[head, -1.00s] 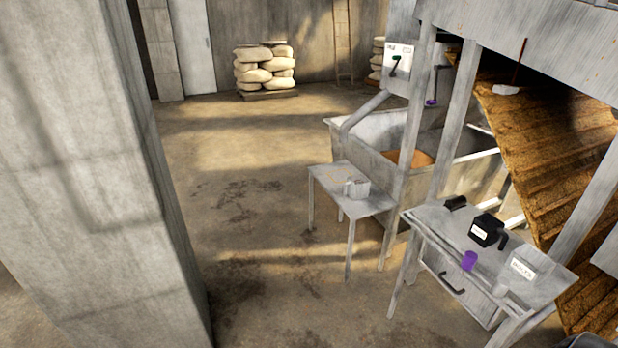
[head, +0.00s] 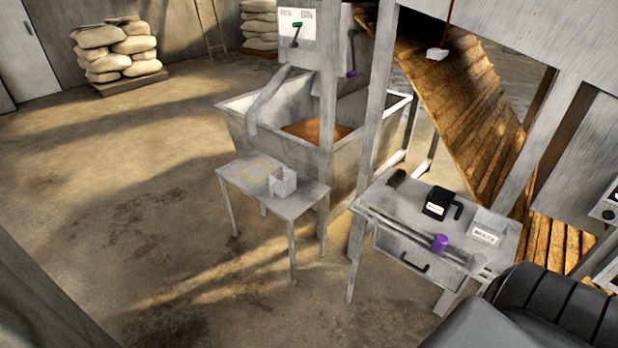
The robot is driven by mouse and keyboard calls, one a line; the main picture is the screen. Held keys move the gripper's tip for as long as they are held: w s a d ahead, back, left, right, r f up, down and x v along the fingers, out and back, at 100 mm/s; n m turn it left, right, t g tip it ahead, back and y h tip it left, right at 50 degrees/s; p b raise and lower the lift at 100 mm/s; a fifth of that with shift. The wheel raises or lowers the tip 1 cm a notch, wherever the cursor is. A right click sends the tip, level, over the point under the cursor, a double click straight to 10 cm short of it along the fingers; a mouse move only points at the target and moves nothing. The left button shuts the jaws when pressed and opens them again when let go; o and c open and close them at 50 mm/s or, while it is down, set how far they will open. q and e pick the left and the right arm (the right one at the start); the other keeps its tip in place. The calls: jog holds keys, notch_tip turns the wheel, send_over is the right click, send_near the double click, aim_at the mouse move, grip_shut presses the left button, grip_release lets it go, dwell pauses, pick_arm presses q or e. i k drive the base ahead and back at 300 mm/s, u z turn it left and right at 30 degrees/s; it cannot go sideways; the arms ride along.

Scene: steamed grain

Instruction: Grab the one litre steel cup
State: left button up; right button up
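A grey metal-looking cup or box-like vessel (head: 284,183) stands upright on the small grey table (head: 290,205) left of centre, near its right back part. A smaller pale grey cylinder (head: 478,264) stands at the front right of the workbench (head: 400,215). No size marking is readable on either, so I cannot tell which is the one litre cup. Neither of my grippers is in view.
The workbench also holds a black jug (head: 437,203), a purple cylinder (head: 439,243), a small dark object (head: 397,178) and a labelled card (head: 484,235). A trough (head: 240,112) stands behind the small table; posts divide the tables. Floor at left is open.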

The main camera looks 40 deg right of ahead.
aim_at(280, 184)
jog(key=z, duration=1.05)
jog(key=i, duration=0.9)
jog(key=z, duration=0.95)
